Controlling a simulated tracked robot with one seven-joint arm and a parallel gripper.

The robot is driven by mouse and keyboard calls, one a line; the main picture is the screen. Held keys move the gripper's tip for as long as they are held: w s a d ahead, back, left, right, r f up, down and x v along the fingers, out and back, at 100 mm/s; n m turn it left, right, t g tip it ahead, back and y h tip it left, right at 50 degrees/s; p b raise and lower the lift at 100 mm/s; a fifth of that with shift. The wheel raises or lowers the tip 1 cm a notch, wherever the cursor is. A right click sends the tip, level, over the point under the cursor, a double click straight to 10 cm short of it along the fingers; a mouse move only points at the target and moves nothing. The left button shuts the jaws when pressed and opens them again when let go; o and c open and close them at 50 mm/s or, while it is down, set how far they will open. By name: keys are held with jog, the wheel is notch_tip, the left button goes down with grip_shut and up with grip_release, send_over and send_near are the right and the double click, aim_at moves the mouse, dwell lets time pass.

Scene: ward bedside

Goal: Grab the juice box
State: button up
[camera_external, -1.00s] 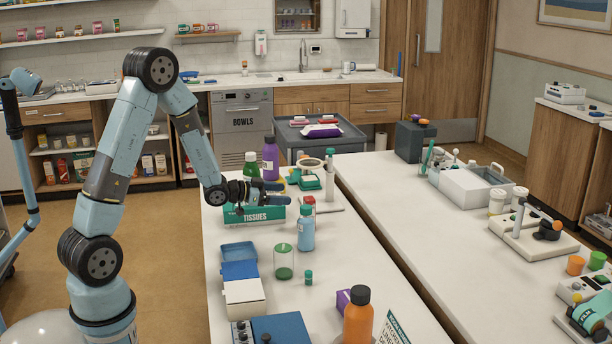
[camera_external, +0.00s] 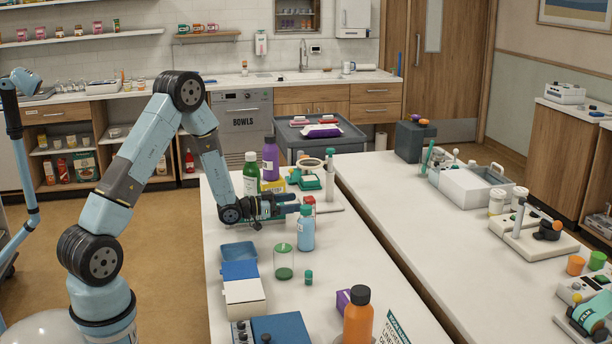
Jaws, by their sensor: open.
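A green bottle (camera_external: 252,174), a purple bottle (camera_external: 270,158) and a yellow box (camera_external: 273,184) stand behind my gripper.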

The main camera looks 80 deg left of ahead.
aim_at(304, 201)
jog(key=shift+w+a+f, duration=0.1)
jog(key=shift+w+a, duration=0.05)
jog(key=shift+w, duration=3.25)
jog(key=shift+c, duration=0.4)
grip_shut()
